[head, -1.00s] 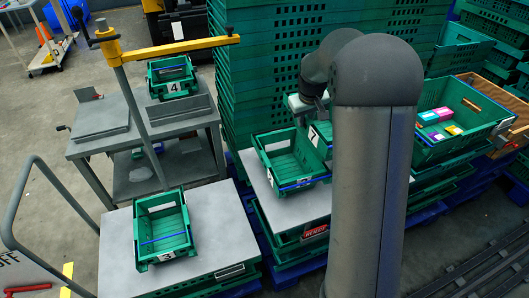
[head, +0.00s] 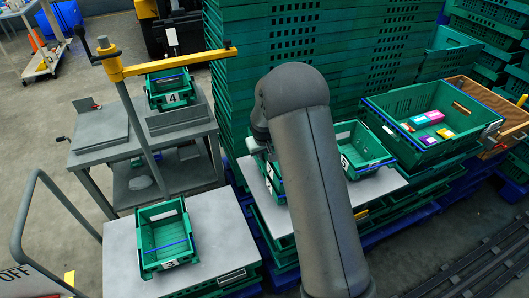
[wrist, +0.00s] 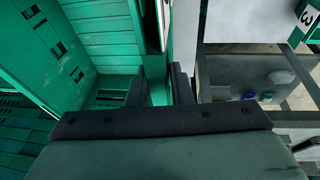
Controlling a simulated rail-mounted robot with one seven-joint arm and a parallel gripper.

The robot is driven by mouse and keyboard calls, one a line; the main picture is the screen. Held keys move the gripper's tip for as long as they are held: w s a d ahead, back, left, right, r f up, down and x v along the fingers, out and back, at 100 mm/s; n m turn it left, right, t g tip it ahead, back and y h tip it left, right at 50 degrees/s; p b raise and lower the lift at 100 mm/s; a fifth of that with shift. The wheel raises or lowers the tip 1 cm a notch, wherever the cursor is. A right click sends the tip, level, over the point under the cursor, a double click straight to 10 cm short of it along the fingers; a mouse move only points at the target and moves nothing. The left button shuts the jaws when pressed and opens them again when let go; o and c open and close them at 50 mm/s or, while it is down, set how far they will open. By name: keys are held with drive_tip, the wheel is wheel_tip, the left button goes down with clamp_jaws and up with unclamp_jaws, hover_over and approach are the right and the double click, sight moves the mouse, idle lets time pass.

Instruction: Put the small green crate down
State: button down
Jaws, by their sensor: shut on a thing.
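My gripper (wrist: 162,88) is shut on the near wall of a small green crate. In the wrist view the crate's green inside (wrist: 108,45) opens to the left of the fingers, with a white label at the wall's edge. In the head view only a strip of this crate (head: 278,187) shows beside my arm, over the grey-topped stand (head: 380,187). My arm hides most of it and the fingertips. I cannot tell whether its base touches the stand top.
Another small green crate (head: 362,150) stands right of my arm on the same stand. Crate 3 (head: 165,236) is on the left grey table (head: 215,215). Crate 4 (head: 170,88) is on the trolley. A large crate (head: 405,108) holds coloured packs. Tall crate stacks (head: 300,35) rise behind.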

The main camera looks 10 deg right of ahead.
drive_tip(key=shift+f+b, duration=0.4)
drive_tip(key=shift+b, duration=0.1)
drive_tip(key=shift+f, duration=0.2)
drive_tip(key=c, duration=1.3)
unclamp_jaws()
